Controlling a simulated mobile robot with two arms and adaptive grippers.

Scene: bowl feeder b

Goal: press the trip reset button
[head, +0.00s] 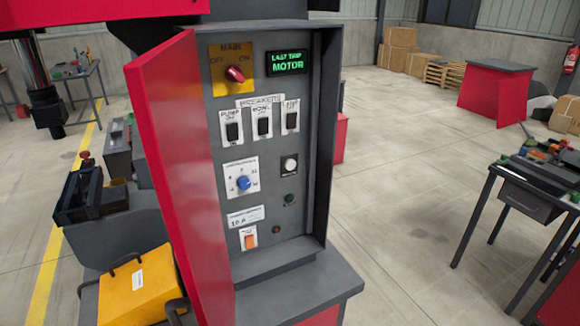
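An open control cabinet (262,200) with a red door (182,160) swung to the left stands in the middle of the head view. On its grey panel, a round white button (290,164) sits right of centre, with a small dark label under it that is too small to read; it may be the trip reset button. A green-lit display (288,63) at the top right reads "LAST TRIP MOTOR". I see neither of my grippers at the panel or elsewhere.
The panel also has a red rotary main switch (235,74) pointing towards ON, a row of black breakers (264,127), a blue knob (243,183), a dark green lamp (290,198) and an orange rocker (250,240). A yellow case (135,288) is at lower left.

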